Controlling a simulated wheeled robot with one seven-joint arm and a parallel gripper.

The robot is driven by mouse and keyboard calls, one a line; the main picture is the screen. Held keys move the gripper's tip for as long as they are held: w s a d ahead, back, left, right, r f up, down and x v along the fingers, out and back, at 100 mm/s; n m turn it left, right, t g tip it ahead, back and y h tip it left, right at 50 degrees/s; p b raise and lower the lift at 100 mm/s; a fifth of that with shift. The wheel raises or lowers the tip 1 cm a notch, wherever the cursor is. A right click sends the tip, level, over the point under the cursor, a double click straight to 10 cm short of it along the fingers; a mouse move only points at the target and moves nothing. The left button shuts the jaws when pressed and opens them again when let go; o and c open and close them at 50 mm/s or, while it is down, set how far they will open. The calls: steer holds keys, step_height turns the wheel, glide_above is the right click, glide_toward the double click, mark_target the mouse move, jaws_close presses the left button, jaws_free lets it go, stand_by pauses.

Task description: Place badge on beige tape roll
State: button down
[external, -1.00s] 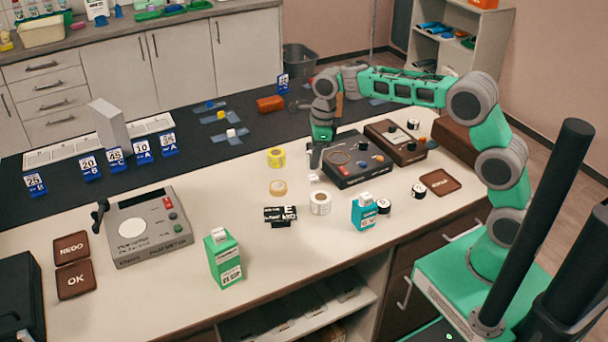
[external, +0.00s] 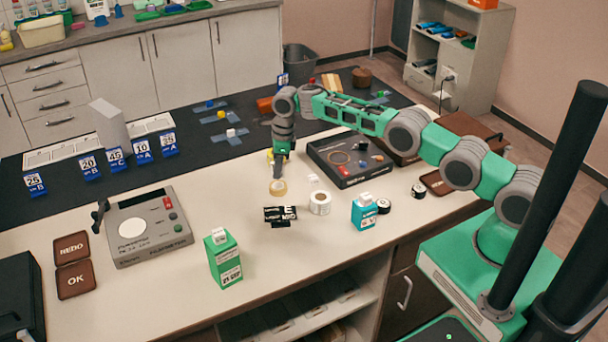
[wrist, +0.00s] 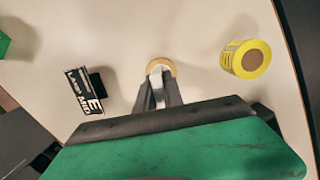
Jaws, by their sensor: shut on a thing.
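The beige tape roll (external: 278,193) lies on the white counter. In the wrist view the roll (wrist: 172,67) shows just beyond my fingertips, partly hidden by them. My gripper (external: 278,176) points down right above the roll. In the wrist view my gripper (wrist: 158,88) is shut on a small pale piece, taken to be the badge (wrist: 157,83). The piece shows between the fingers and overlaps the roll in the picture. Whether it touches the roll I cannot tell.
A yellow tape roll (wrist: 231,57) stands close by. A black-and-white sign (external: 280,214) and a white label roll (external: 320,203) are in front. A dark control box (external: 350,175) is to the right.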

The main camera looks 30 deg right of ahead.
steer(key=shift+f, duration=1.65)
steer(key=c, duration=1.5)
jaws_free()
steer(key=shift+o, duration=0.2)
